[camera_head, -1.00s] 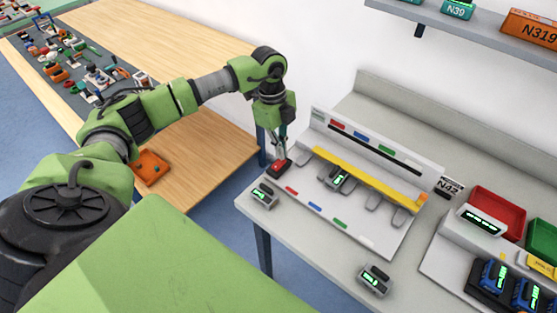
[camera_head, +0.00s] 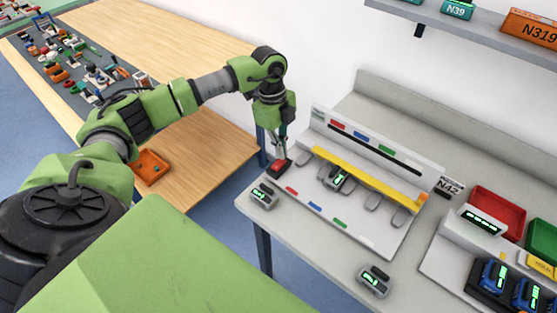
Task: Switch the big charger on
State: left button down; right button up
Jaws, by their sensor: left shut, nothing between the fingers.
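The big charger (camera_head: 352,241) is a wide white unit on the grey bench, with a yellow bar across it and red, blue and green marks. A red switch (camera_head: 279,167) on a dark base sits at its left end. My left gripper (camera_head: 279,155) points down at the red switch, shut and empty, its tips at or just above it; contact is too small to tell. A grey device with a green display (camera_head: 339,180) sits in one bay of the charger. My right gripper is not in view.
Loose grey devices with green displays lie on the bench at the front left (camera_head: 263,197) and front (camera_head: 374,281). A second charger (camera_head: 450,262) with blue devices and a red bin (camera_head: 497,213) stand right. A shelf (camera_head: 470,32) hangs above. A wooden table (camera_head: 215,150) stands left.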

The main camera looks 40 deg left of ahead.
pick_arm(q)
jog(key=shift+f+b, duration=0.55)
jog(key=shift+f, duration=0.5)
dwell(0.4)
jog(key=shift+r+p, duration=2.85)
jog(key=shift+r, duration=0.8)
jog(key=shift+f, duration=0.1)
